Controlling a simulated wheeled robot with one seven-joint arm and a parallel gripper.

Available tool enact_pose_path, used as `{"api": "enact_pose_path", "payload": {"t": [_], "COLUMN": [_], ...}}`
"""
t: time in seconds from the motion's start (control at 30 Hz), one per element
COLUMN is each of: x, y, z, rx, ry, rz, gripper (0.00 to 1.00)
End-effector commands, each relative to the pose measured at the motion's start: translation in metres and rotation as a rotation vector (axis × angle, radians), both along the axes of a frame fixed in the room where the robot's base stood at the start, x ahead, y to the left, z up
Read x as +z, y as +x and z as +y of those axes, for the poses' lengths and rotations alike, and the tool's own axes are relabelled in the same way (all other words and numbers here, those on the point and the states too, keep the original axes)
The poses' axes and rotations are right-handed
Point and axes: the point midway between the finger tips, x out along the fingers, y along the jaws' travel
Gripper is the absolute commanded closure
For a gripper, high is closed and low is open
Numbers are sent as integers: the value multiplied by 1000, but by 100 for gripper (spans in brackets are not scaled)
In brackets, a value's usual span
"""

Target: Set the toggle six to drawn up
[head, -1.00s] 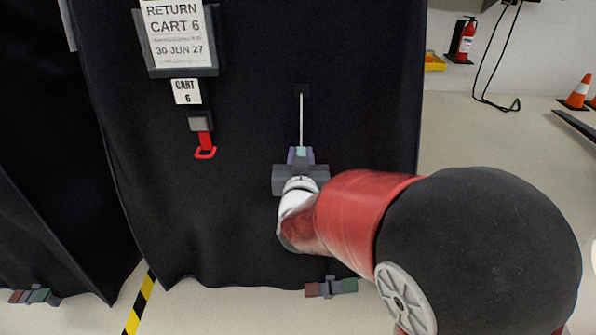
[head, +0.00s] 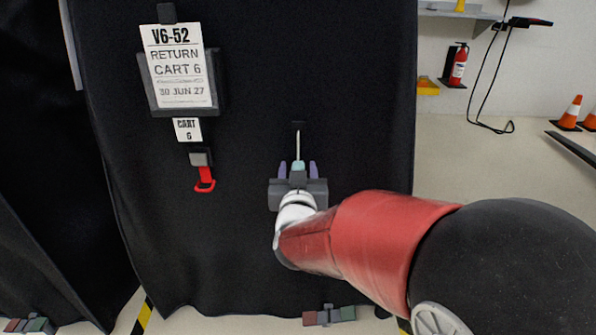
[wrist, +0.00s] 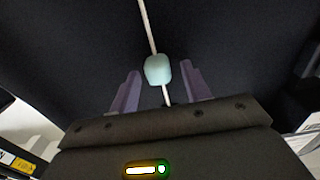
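The toggle (head: 298,167) is a pale teal bead on a thin white cord (head: 298,145). The cord hangs from a small dark mount (head: 298,126) on the black cover of cart 6. The toggle sits a short way below the mount. It also shows in the wrist view (wrist: 157,70), with a piece of cord below it. My gripper (head: 298,164) is open, its purple fingers on either side of the toggle. The wrist view shows gaps between the toggle and both fingers of my gripper (wrist: 162,73). The cord's lower end is hidden.
A sign holder (head: 182,85), a "CART 6" tag (head: 187,130) and a red strap (head: 205,178) hang left of the cord. A second covered cart (head: 40,180) stands left.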

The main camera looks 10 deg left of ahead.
Motion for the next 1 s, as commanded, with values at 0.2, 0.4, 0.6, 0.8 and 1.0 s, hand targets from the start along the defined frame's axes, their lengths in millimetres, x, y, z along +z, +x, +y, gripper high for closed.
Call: {"api": "enact_pose_path", "payload": {"t": [0.2,0.4,0.6,0.8,1.0], "x": [0,0,0,0,0], "y": [-5,-35,-65,-76,-76], "z": [-1,-8,-15,-18,-18], "rx": [0,2,2,1,0], "ry": [0,2,1,-1,-1], "rz": [0,1,0,1,0], "gripper": [53,53,53,53,53]}}
